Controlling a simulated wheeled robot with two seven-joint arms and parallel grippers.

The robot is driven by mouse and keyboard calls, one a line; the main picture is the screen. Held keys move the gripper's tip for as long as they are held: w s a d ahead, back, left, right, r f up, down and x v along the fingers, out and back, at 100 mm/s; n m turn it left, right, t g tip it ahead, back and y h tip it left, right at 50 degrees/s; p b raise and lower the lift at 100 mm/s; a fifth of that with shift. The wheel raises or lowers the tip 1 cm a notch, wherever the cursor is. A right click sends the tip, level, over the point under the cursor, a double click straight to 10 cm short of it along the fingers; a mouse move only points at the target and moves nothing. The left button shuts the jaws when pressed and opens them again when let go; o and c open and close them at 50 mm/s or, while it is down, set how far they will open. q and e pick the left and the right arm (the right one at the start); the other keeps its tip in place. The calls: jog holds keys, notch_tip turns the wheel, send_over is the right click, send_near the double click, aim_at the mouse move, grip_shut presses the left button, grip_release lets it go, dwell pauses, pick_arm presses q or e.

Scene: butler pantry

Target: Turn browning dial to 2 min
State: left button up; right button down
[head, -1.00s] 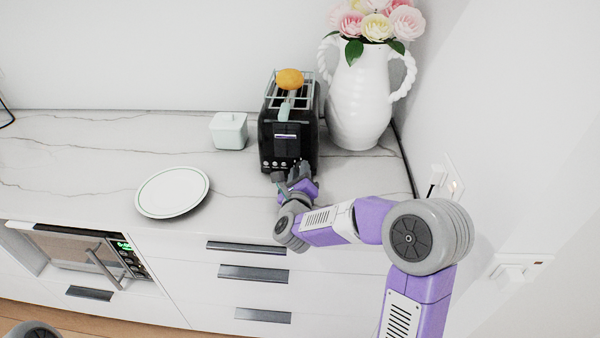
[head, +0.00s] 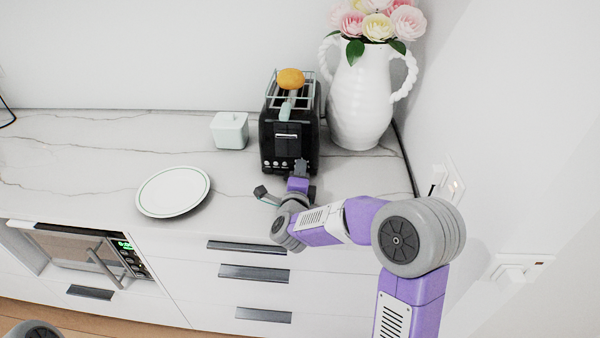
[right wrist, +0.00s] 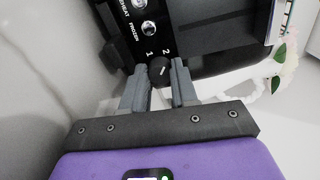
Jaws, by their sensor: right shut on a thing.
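A black toaster (head: 267,142) stands on the counter with its front towards me. My right gripper (head: 301,168) is at the lower right of the toaster's front in the head view and hides that corner. In the right wrist view the black round browning dial (right wrist: 158,67) sits between the fingertips of the right gripper (right wrist: 166,76), which is shut on it. The dial has a short white mark, and the printed numbers 1 and 2 show beside it. I cannot tell exactly which number the mark points to. My left gripper is not in view.
A wire rack with an orange-brown bun (head: 291,78) is on top of the toaster. A white vase of flowers (head: 358,105) stands close on the right. A pale green box (head: 229,131) and a white plate (head: 172,191) are on the left. Drawers (head: 253,273) lie below.

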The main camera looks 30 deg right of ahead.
dwell(0.4)
jog(key=c, duration=0.9)
grip_release()
jog(key=shift+o, duration=0.2)
jog(key=p+v, duration=0.1)
jog(key=v, duration=0.6)
jog(key=shift+s+a+r, duration=0.1)
jog(key=shift+s+a, duration=0.1)
jog(key=shift+s, duration=0.05)
